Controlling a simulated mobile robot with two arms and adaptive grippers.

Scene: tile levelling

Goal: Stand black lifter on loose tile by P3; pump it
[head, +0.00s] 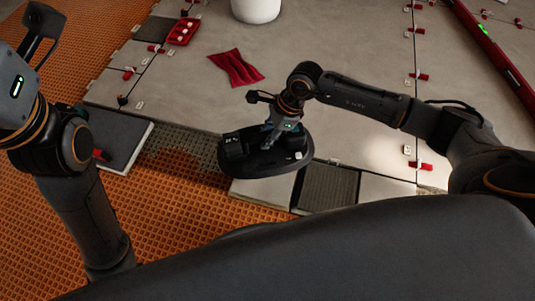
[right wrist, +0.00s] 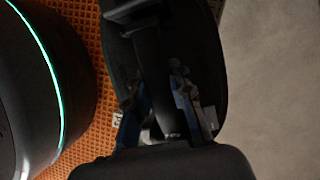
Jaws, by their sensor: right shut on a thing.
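My right gripper (head: 270,132) is shut on the upright part of the black lifter (head: 262,166). The lifter has a broad dark oval base and is held over the near edge of the tiled floor; whether its base touches the floor I cannot tell. In the right wrist view, the gripper fingers (right wrist: 155,110) close around the dark lifter (right wrist: 205,45). A grey tile (head: 122,138) lies at the left on the orange matting. The small tags along the joints are too small to read, so P3 is not identifiable.
Large grey tiles (head: 330,60) fill the back, with red clips along their joints. A red tray (head: 184,31), a red cloth (head: 236,68) and a white bucket (head: 256,8) stand or lie there. A long red level (head: 490,50) lies at right. Orange matting (head: 55,185) is bare at left.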

